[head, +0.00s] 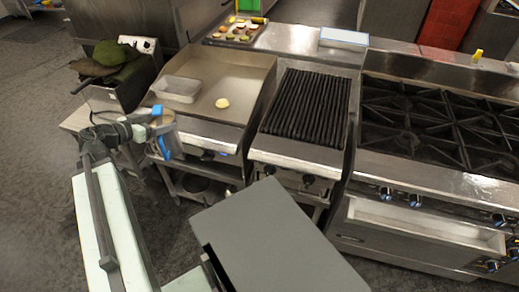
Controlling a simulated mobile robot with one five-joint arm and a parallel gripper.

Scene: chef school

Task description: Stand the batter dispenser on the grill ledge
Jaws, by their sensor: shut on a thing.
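My gripper (161,128), with blue fingers, is at the left, in front of the griddle's left front corner. It is shut on a small pale thing, which seems to be the batter dispenser (166,120); the fingers hide much of it, and its tilt is hard to tell. The ribbed black grill (306,103) stands in the middle, right of the gripper. Its steel front ledge (297,152) is bare. The flat griddle (228,82) beside it also has a steel front ledge (212,134).
A clear tray (176,89) and a pale yellow round (222,103) lie on the griddle. A fryer (110,98) with dark green items stands at left. A tray of food (238,28) and a white-blue box (344,39) are behind. A burner range (440,120) is at right.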

